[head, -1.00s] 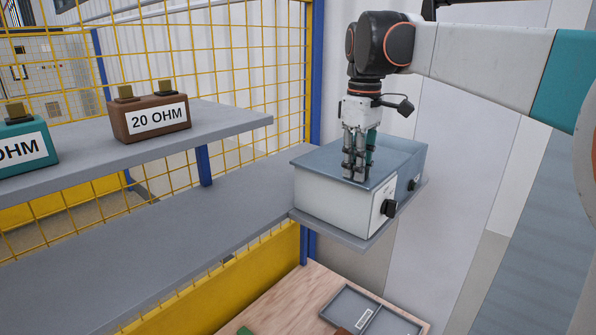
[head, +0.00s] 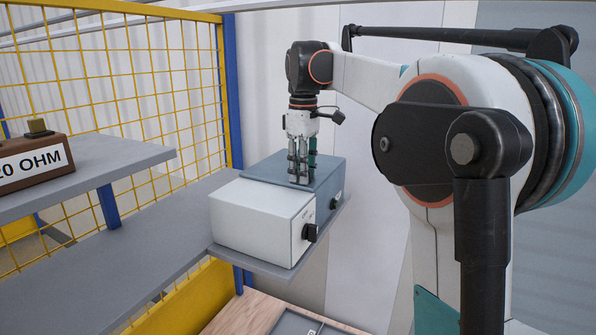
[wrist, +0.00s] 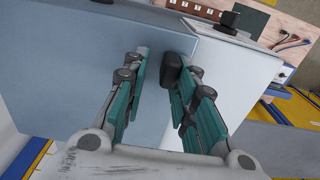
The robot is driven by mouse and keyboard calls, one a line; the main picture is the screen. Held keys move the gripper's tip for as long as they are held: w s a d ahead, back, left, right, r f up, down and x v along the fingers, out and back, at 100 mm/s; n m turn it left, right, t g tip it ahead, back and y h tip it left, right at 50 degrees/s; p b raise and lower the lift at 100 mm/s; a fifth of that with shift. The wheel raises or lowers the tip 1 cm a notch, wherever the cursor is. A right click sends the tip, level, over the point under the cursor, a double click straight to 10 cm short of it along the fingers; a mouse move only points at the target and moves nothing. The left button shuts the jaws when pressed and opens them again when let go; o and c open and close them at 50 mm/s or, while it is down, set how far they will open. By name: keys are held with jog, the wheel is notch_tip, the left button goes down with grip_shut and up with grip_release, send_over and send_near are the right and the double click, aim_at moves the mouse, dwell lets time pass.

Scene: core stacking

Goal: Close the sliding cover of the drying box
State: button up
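The drying box (head: 255,228) is a white block with a black knob (head: 310,232) on its right face, on the lower shelf's right end. Its white top is bare in the head view. A blue-grey cover (head: 265,170) lies behind and to the right of that top, with a second dark knob on its side. My gripper (head: 301,180) points down over the cover. In the wrist view my gripper (wrist: 158,72) has its teal fingers apart. A black handle (wrist: 171,70) stands between them, close to the right finger. Whether the fingers touch it is unclear.
The grey shelf (head: 150,240) left of the box is clear. An upper shelf (head: 110,170) at left carries a brown 20 OHM block (head: 30,165). Yellow mesh (head: 150,80) and a blue post (head: 232,100) stand behind. A wooden table (head: 235,315) is below.

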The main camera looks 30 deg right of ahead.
jog(key=shift+s+d, duration=0.25)
jog(key=shift+s+d+r, duration=0.15)
jog(key=shift+s+d, duration=0.35)
jog(key=shift+s, duration=0.05)
jog(key=shift+w+a, duration=0.3)
jog(key=shift+w+a+r, duration=0.15)
jog(key=shift+w, duration=0.05)
notch_tip(320, 180, up, 12)
jog(key=s, duration=0.1)
jog(key=shift+d, duration=0.45)
